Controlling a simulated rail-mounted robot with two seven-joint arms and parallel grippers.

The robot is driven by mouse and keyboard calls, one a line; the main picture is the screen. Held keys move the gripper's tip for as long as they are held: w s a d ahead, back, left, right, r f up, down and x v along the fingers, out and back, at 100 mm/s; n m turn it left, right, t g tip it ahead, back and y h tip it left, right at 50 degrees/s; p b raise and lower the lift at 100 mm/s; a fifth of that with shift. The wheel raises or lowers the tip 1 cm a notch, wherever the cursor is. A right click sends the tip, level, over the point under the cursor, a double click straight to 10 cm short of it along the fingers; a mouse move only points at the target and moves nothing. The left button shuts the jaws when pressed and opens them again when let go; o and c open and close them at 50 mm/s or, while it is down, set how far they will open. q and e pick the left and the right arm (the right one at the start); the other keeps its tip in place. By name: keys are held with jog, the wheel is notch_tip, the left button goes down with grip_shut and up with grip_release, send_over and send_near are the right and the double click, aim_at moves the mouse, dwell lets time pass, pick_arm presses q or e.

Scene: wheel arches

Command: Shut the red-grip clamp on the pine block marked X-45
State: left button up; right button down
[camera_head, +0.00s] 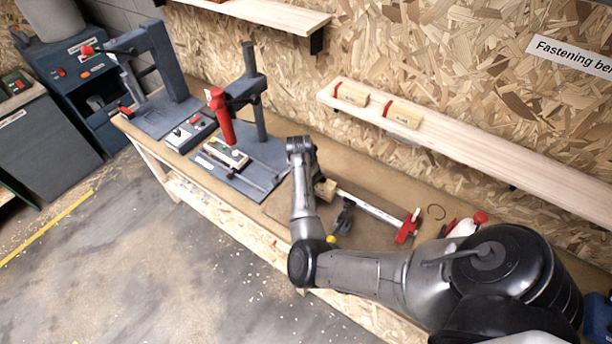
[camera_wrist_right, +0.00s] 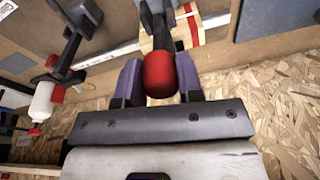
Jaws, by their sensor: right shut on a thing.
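My right gripper (camera_wrist_right: 158,72) is shut on a red grip (camera_wrist_right: 160,75) at the end of a dark lever, between its two purple-grey fingers. In the head view my right arm ends over the bench and hides the grip and fingers. A pine piece (camera_head: 325,188) shows beside the arm's end; its marking is hidden, so I cannot tell whether it is X-45. I cannot see whether the clamp touches the block. My left gripper is not in view.
A stand with an upright red handle (camera_head: 222,118) is left of my arm. A bar clamp with a red jaw (camera_head: 408,225) and a white bottle (camera_head: 464,229) lie to the right. The wall shelf (camera_head: 480,147) carries two pine blocks.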

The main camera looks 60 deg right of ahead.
jog(key=shift+d, duration=0.1)
jog(key=c, duration=1.2)
grip_release()
jog(key=shift+o, duration=1.4)
jog(key=shift+d, duration=0.15)
jog(key=shift+o, duration=0.7)
jog(key=shift+r, duration=0.25)
notch_tip(320, 180, up, 13)
jog(key=a+b, duration=0.1)
jog(key=a, duration=0.1)
jog(key=shift+a+b, duration=0.4)
jog(key=shift+w, duration=0.1)
